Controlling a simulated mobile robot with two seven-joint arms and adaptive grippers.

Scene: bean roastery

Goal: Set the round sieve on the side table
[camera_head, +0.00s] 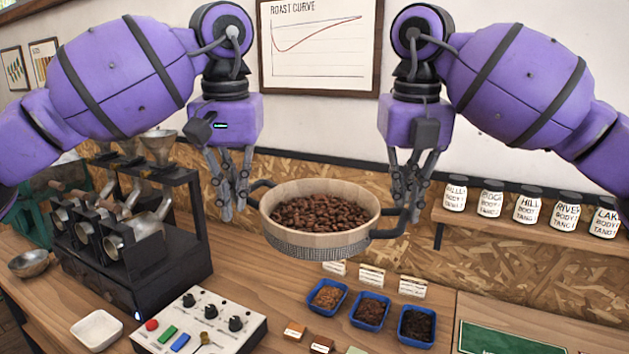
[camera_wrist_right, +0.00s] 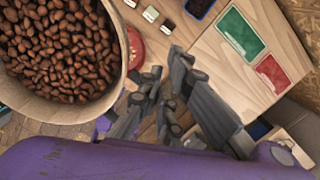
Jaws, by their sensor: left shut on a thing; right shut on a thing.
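The round sieve (camera_head: 318,241), with a pale wooden rim, mesh below and dark side handles, is full of brown beans (camera_head: 318,212). It hangs roughly level above the counter. My left gripper (camera_head: 234,208) is shut on its left handle; my right gripper (camera_head: 402,214) is shut on its right handle. In the right wrist view the sieve's rim (camera_wrist_right: 122,62) fills the upper left, with my right gripper (camera_wrist_right: 150,98) beside it. A separate wooden surface (camera_head: 452,334) shows at the lower right; I cannot tell whether it is the side table.
Blue trays of beans (camera_head: 370,310) and small cards stand on the counter below the sieve. A control box (camera_head: 200,322) and a dark machine (camera_head: 135,225) are to the left. A jar shelf (camera_head: 530,224) is at right. A green board (camera_head: 515,340) lies at lower right.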

